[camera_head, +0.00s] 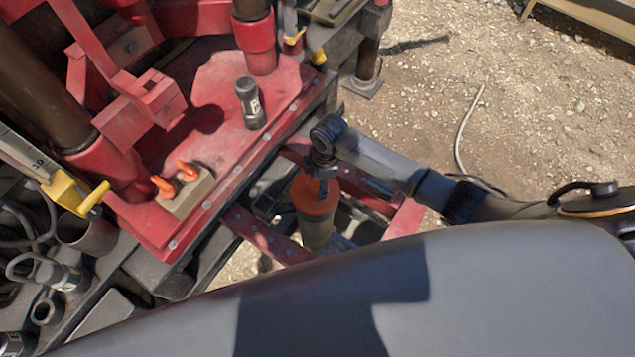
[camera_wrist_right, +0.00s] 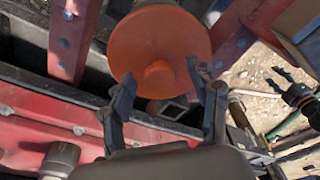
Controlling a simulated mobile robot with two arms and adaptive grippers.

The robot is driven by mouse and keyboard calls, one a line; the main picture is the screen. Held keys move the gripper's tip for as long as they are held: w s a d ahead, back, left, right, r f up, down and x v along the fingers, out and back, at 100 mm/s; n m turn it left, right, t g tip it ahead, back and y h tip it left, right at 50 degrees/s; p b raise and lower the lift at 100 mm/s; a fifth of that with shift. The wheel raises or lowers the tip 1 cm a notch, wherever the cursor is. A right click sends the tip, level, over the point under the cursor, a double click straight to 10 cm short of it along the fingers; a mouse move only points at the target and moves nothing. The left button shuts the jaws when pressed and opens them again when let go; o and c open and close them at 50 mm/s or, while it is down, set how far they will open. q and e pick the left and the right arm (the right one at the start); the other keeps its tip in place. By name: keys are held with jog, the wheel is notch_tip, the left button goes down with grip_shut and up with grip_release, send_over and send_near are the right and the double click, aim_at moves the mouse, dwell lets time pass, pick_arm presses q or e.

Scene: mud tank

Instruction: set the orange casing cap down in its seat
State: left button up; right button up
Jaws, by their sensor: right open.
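The orange casing cap (camera_head: 316,194) is a round disc with a raised knob in its middle. In the head view it sits on top of a grey upright casing (camera_head: 317,236), between red beams. It looks about level; the seam between cap and casing is too small to judge. My right gripper (camera_head: 324,183) is just above the cap, pointing down. In the right wrist view the open fingers (camera_wrist_right: 162,82) stand on either side of the knob of the cap (camera_wrist_right: 158,40), with gaps visible.
A red deck (camera_head: 215,125) lies left of the cap. It carries a dark cylinder (camera_head: 250,102) and a wooden block (camera_head: 188,198) with orange pins. A red beam (camera_head: 265,235) runs close beside the casing. Gravel ground (camera_head: 520,120) with a hose (camera_head: 464,130) is open at right.

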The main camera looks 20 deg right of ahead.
notch_tip(320, 180, up, 11)
jog(key=d, duration=0.1)
jog(key=shift+d, duration=0.2)
jog(key=shift+s, duration=0.1)
dwell(0.4)
